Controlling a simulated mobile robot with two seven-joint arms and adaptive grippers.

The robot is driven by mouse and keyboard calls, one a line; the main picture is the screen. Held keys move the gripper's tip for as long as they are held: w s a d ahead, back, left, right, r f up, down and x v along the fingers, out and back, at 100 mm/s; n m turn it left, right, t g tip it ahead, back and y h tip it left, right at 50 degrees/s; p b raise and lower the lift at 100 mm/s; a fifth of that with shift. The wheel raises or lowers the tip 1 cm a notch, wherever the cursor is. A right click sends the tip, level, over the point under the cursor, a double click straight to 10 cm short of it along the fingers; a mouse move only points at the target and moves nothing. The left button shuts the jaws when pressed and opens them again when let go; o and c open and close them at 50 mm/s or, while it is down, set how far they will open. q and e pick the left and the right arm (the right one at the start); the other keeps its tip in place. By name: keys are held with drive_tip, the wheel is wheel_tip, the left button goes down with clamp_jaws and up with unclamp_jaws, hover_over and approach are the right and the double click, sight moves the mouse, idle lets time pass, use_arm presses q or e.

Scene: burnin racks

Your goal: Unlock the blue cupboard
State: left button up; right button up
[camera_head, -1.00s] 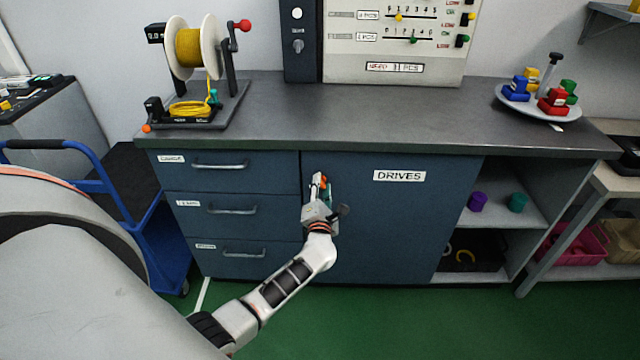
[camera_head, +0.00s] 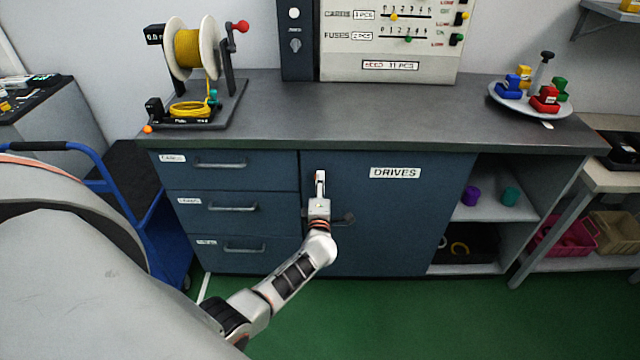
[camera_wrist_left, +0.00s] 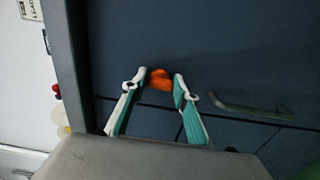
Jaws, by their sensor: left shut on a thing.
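The blue cupboard door (camera_head: 400,220), labelled DRIVES, is closed under the counter. My left gripper (camera_head: 319,178) is at the door's upper left part, close to its left edge. In the left wrist view its teal-lined fingers (camera_wrist_left: 160,82) are shut on a small orange piece (camera_wrist_left: 160,77), which looks like a key's head. The gripper hides this piece and any lock behind it in the head view. A dark door handle (camera_head: 345,218) shows just right of my wrist. My right gripper is not in view.
Drawers with bar handles (camera_head: 232,208) are left of the door; one handle also shows in the left wrist view (camera_wrist_left: 250,112). Open shelves (camera_head: 490,210) are on the right. A cable spool (camera_head: 188,55) and a round tray (camera_head: 500,96) stand on the counter. Green floor in front is clear.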

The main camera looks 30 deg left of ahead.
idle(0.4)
use_arm(q)
drive_tip(key=o, duration=1.1)
drive_tip(key=v, duration=1.2)
drive_tip(key=shift+a, duration=0.1)
